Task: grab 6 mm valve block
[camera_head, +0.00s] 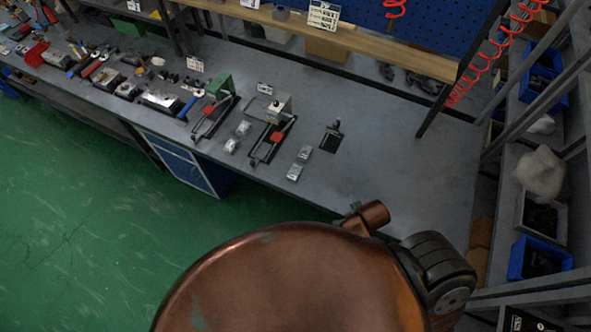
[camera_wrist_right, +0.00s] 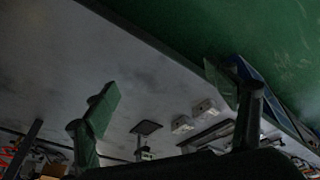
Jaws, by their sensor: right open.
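Small silver valve blocks lie on the grey workbench (camera_head: 400,150) in two pairs. One pair, a front block (camera_head: 294,172) and a rear block (camera_head: 305,153), lies right of the grey press fixture. The other pair, a front block (camera_head: 231,145) and a rear block (camera_head: 243,128), lies between the two fixtures. I cannot read which is 6 mm. In the right wrist view my right gripper (camera_wrist_right: 163,92) is open and empty, its fingers wide apart. Beyond them two blocks, one (camera_wrist_right: 205,108) and another (camera_wrist_right: 182,124), show on the bench, apart from the fingers. My left gripper is not seen.
A green press fixture (camera_head: 219,88) and a grey press fixture (camera_head: 279,107) stand on the bench. A small dark stand (camera_head: 332,138) is right of the blocks. Tools crowd the left end; the bench's right part is clear. Shelves with blue bins (camera_head: 537,258) stand at right.

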